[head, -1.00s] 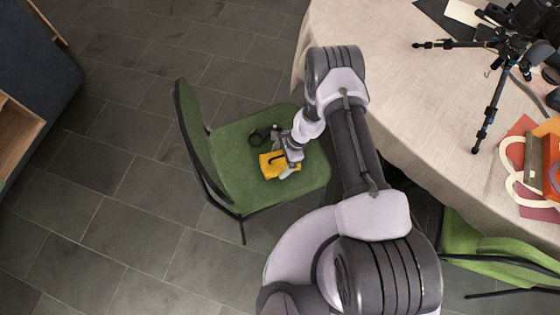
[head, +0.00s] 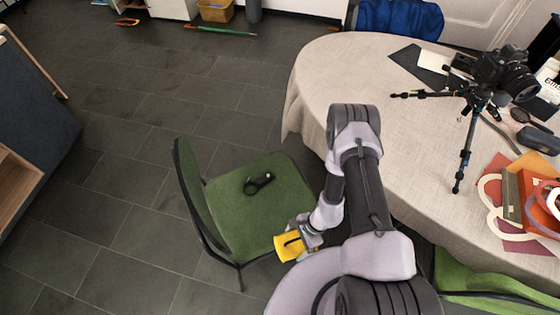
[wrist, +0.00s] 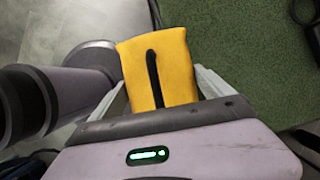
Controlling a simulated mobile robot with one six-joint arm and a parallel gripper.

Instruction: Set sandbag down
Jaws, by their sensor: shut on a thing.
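The sandbag is a small yellow bag (head: 288,246) with a black strap across it. My gripper (head: 303,238) is shut on it, near the front right corner of the green chair seat. In the wrist view the yellow sandbag (wrist: 158,70) sits between the two pale fingers of my gripper (wrist: 163,88), with the green seat to its right and grey floor to its left. I cannot tell how far the bag is above the seat or floor.
A green chair (head: 262,215) stands left of the table, with a black looped object (head: 259,183) on its seat. The cloth-covered table (head: 330,85) carries a tripod with a camera (head: 478,100) and colourful bags (head: 530,200). Grey floor (head: 130,165) is open at left.

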